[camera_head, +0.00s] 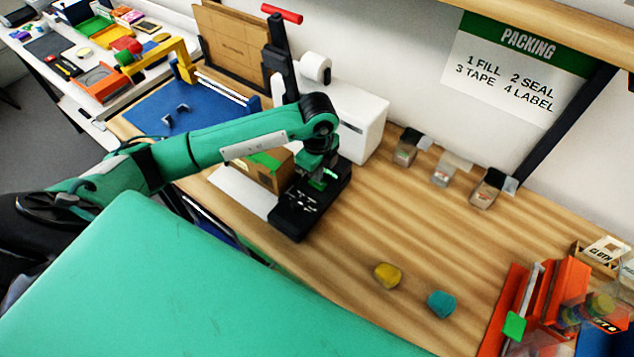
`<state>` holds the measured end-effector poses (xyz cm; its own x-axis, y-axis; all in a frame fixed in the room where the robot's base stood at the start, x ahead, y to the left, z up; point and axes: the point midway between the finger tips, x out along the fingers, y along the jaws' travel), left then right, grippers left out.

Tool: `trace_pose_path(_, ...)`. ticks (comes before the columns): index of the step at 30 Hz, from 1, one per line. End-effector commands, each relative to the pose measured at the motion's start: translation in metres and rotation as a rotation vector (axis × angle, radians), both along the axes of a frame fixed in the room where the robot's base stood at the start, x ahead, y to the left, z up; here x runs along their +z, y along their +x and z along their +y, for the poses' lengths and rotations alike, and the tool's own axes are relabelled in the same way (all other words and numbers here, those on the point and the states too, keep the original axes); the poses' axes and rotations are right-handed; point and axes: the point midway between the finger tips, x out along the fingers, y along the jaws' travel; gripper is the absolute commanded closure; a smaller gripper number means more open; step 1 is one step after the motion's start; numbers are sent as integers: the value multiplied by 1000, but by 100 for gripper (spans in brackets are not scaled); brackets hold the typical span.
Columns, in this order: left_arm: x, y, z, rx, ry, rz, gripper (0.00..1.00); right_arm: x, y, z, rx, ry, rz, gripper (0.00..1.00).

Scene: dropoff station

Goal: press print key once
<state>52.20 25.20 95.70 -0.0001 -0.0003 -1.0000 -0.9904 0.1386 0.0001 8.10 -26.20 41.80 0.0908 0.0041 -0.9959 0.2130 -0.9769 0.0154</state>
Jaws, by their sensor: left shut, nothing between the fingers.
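A black keypad device (292,217) lies on the wooden bench, in front of the white box-shaped printer (362,126). Small pale marks show on its face, too small to read, so I cannot tell which one is the print key. My left gripper (318,184) is shut and empty, pointing down over the far part of the black device. I cannot tell whether its tips touch a key, as the arm's wrist hides part of that area. My right gripper is not in view.
A cardboard box (266,171) stands left of the device. A yellow piece (388,275) and a teal piece (441,304) lie on the bench. Several small containers line the back. A red holder (541,303) stands at right. The bench middle is clear.

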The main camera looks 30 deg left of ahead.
Motion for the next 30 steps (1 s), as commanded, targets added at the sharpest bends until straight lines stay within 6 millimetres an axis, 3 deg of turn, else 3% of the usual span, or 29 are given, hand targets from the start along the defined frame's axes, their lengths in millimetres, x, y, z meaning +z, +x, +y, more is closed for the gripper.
trace_pose_path(30,-13,0,0,0,0,1,100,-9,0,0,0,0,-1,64)
